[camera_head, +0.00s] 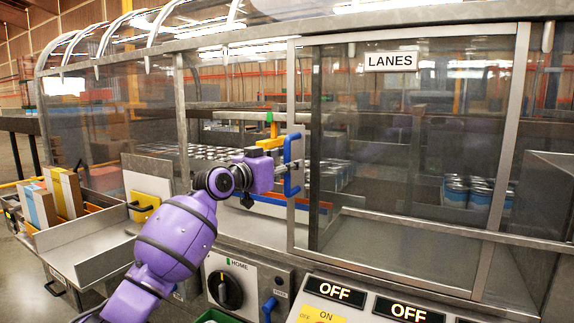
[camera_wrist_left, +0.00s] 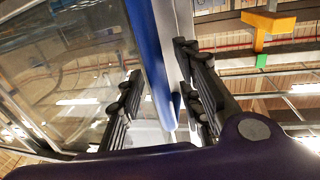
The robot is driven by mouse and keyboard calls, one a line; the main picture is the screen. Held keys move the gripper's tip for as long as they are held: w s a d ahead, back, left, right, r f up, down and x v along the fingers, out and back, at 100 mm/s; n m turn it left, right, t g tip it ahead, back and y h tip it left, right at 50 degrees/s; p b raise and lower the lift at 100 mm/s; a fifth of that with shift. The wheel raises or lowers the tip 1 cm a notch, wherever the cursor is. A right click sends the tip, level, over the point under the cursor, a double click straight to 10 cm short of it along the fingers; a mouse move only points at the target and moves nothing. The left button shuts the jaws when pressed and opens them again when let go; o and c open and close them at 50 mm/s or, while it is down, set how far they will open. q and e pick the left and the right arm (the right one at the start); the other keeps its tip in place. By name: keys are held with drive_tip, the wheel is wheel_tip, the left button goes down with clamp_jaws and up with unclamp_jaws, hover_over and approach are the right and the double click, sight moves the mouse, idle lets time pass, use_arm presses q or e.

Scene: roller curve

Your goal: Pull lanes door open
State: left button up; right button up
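The lanes door (camera_head: 420,130) is a clear panel in a grey metal frame, under a white "LANES" sign (camera_head: 391,62). A blue upright bar handle (camera_head: 293,165) is on its left frame post. My left gripper (camera_head: 284,168) is at this handle, reaching from the left. In the left wrist view, the black fingers of my left gripper (camera_wrist_left: 158,88) stand apart on either side of the blue handle (camera_wrist_left: 150,55). A gap shows between the left finger and the handle; whether the right finger touches it is unclear. My right gripper is not in view.
Several cans (camera_head: 468,192) stand behind the clear panels. Below the door is a control panel with "OFF" displays (camera_head: 335,292) and a "HOME" box with a black knob (camera_head: 225,290). A metal tray (camera_head: 85,240) and cardboard boxes (camera_head: 64,190) are at the left.

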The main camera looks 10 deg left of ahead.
use_arm(q)
drive_tip(key=v, duration=1.2)
